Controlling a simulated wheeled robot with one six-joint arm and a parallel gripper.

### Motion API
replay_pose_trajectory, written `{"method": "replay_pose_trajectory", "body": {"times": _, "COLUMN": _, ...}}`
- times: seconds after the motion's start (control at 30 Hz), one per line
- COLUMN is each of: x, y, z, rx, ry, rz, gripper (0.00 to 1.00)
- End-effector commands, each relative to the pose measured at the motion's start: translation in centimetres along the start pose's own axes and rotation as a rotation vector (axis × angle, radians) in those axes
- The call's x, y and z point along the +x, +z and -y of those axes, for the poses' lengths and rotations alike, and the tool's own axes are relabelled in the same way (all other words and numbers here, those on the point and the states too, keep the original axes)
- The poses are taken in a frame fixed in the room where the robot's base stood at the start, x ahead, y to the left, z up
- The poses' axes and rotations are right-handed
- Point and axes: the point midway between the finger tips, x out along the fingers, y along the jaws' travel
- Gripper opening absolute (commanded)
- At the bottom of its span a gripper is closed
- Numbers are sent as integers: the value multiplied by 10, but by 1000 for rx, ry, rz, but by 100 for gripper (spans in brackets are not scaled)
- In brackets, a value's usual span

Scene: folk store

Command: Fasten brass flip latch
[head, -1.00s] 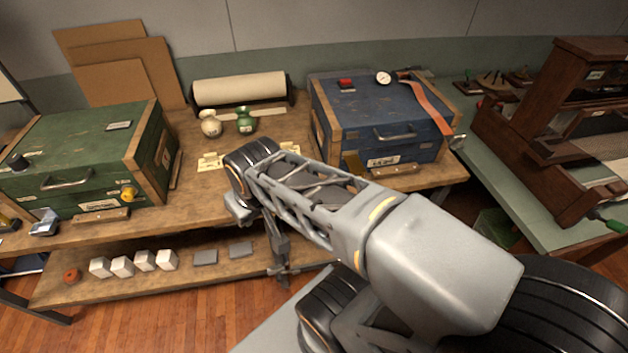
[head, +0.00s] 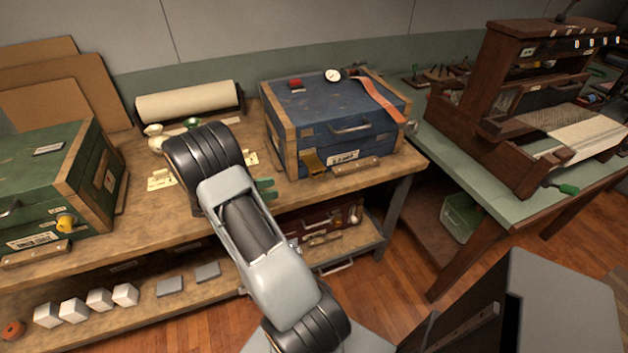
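The blue chest (head: 385,140) with wooden corner strips stands on the wooden bench, its lid down. A brass-coloured plate (head: 312,162), which looks like the flip latch, is on the lower left of its front, left of a white label (head: 343,158). I cannot tell whether the latch is fastened. My arm rises in front of the bench, left of the latch and apart from it in the picture. My gripper is not visible; the arm hides what lies behind it.
A red block (head: 295,84), a dial gauge (head: 332,75) and an orange strap (head: 380,98) lie on the chest. A green chest (head: 40,180) stands left. A paper roll (head: 188,101) lies behind my arm. A dark wooden loom (head: 500,110) stands right.

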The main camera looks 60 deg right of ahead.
Motion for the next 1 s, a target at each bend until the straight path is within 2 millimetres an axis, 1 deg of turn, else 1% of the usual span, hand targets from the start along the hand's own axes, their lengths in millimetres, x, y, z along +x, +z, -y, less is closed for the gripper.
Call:
{"method": "replay_pose_trajectory", "body": {"times": 0.03, "x": 3, "y": -6, "z": -3, "rx": -15, "ry": 8, "rz": 25, "gripper": 36}}
{"method": "replay_pose_trajectory", "body": {"times": 0.1, "x": 7, "y": -9, "z": -5, "rx": -29, "ry": 17, "rz": 50, "gripper": 36}}
{"method": "replay_pose_trajectory", "body": {"times": 0.17, "x": 12, "y": -10, "z": -7, "rx": -37, "ry": 21, "rz": 62, "gripper": 36}}
{"method": "replay_pose_trajectory", "body": {"times": 0.27, "x": 25, "y": -9, "z": -8, "rx": -41, "ry": 23, "rz": 70, "gripper": 36}}
{"method": "replay_pose_trajectory", "body": {"times": 0.5, "x": 71, "y": -5, "z": -8, "rx": -41, "ry": 21, "rz": 67, "gripper": 36}}
{"method": "replay_pose_trajectory", "body": {"times": 0.7, "x": 106, "y": -3, "z": -9, "rx": -40, "ry": 22, "rz": 67, "gripper": 36}}
{"method": "replay_pose_trajectory", "body": {"times": 0.83, "x": 124, "y": -3, "z": -10, "rx": -40, "ry": 23, "rz": 66, "gripper": 36}}
{"method": "replay_pose_trajectory", "body": {"times": 1.0, "x": 137, "y": -2, "z": -10, "rx": -40, "ry": 25, "rz": 66, "gripper": 36}}
